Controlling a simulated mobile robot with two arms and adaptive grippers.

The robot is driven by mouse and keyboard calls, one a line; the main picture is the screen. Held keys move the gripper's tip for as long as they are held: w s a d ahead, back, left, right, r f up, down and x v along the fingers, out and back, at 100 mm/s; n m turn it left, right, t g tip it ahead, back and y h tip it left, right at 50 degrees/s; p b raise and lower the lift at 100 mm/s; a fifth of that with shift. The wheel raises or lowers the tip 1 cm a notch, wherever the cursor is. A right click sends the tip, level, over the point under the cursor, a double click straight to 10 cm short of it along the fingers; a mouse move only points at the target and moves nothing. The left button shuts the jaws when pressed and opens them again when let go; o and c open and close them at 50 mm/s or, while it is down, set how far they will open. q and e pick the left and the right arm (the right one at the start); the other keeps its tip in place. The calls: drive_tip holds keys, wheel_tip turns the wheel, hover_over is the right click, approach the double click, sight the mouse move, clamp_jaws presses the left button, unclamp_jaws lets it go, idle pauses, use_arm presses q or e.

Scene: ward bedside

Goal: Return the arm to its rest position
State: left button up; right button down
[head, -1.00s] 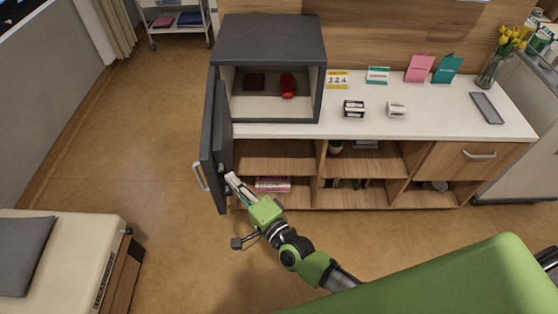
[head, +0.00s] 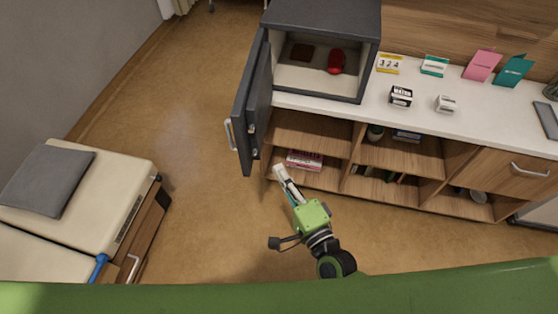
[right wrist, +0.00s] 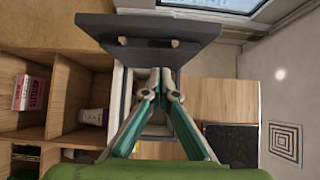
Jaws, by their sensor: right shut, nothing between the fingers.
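My right gripper (head: 281,171) is shut and empty. In the head view it shows to the right of the lower end of the open dark door (head: 257,105), in front of the low shelves. A gap of floor and shelf shows between its fingertips and the door. In the right wrist view its two fingers (right wrist: 160,82) come together at the tips, with the dark door (right wrist: 150,40) beyond them. My left gripper is in no view.
The grey cabinet (head: 325,14) stands open on the white counter (head: 350,114), holding a red object (head: 336,62) and a brown flat object (head: 303,52). Floor (head: 200,130) is clear between bed and door.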

drive_tip(key=s+d+f+n+g+h, duration=0.1)
drive_tip(key=s+d+f+n+g, duration=0.25)
drive_tip(key=f, duration=0.75)
drive_tip(key=s+d+f+n+g+h+b, duration=0.1)
drive_tip(key=s+d+f+n+g+h, duration=0.2)
drive_tip(key=f, duration=0.9)
drive_tip(key=s+d+f+n+g, duration=0.1)
drive_tip(key=s+d+f+n, duration=0.3)
drive_tip(key=f, duration=0.7)
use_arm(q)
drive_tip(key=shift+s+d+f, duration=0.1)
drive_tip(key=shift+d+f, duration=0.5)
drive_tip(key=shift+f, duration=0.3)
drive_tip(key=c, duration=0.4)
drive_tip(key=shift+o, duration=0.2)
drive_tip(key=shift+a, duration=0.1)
use_arm(e)
drive_tip(key=s+d+f+n+g+h, duration=0.1)
drive_tip(key=s+d+f+g, duration=0.1)
drive_tip(key=s+f, duration=0.3)
drive_tip(key=s+d+f+n+g+h, duration=0.1)
drive_tip(key=s+d+f, duration=0.4)
drive_tip(key=s, duration=0.8)
drive_tip(key=s+d+f+n+g+h, duration=0.1)
drive_tip(key=s+d+f+n+g, duration=0.2)
drive_tip(key=s, duration=0.6)
wheel_tip(320, 180, down, 3)
drive_tip(key=shift+d+f+g, duration=0.1)
drive_tip(key=shift+d+g, duration=0.05)
drive_tip(key=shift+g, duration=0.8)
